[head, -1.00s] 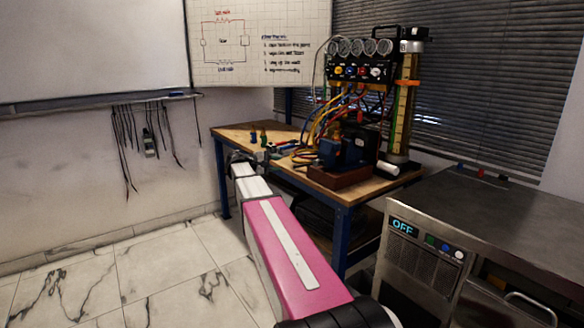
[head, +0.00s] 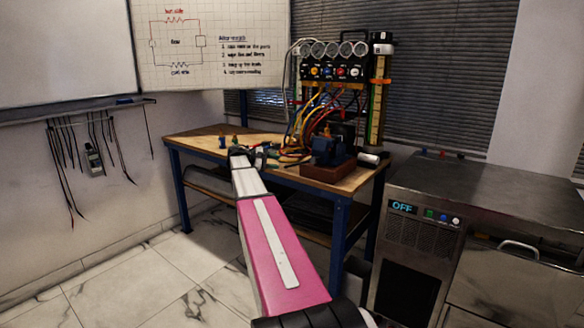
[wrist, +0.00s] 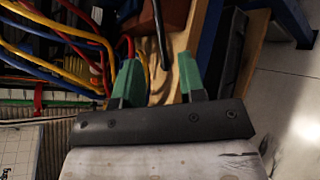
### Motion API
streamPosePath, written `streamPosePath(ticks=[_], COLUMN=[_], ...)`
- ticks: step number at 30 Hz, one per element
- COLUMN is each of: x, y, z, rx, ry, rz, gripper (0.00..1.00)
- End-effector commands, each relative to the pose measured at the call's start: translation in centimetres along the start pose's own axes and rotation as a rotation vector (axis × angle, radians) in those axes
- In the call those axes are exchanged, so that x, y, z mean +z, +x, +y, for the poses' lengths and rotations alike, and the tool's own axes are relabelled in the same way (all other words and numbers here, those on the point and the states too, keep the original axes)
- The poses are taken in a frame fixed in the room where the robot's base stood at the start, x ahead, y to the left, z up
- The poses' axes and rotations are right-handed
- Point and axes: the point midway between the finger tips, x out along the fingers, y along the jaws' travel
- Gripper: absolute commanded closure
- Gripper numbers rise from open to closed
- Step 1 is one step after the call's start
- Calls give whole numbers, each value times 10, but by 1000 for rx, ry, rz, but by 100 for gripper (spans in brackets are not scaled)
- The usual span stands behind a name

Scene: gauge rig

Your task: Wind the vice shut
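A blue machine body (head: 328,150), which looks like the vice, sits on a red-brown block (head: 328,172) near the right front of the wooden workbench (head: 205,143). Its jaws are too small to make out. My gripper (head: 243,156) is over the bench, left of the blue body. In the wrist view my gripper (wrist: 158,80) has its two green fingers apart, with bare wood between them. A thin dark rod (wrist: 159,35) lies just beyond the fingertips, apart from them. The red-brown block (wrist: 165,12) shows at the top of that view.
Yellow, red and blue hoses (head: 305,125) hang from a gauge panel (head: 333,68) behind the bench and lie close to the fingers' left in the wrist view. A steel cabinet (head: 420,230) stands right of the bench. The floor (head: 120,270) at left is clear.

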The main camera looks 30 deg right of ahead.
Motion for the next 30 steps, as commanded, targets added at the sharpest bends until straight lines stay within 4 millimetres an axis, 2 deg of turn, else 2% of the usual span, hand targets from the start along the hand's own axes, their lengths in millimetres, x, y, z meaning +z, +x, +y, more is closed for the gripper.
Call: streamPosePath(ticks=[9, 15, 21, 29, 30], x=[0, 0, 0, 0, 0], y=[57, 82, 91, 92, 92], z=[-1, 0, 0, 0, 0], rx=[-1, 0, 1, 1, 1], ry=[0, 0, 1, 1, 1], rz=[-1, 0, 1, 1, 1], gripper=[63, 63, 63, 63, 76])
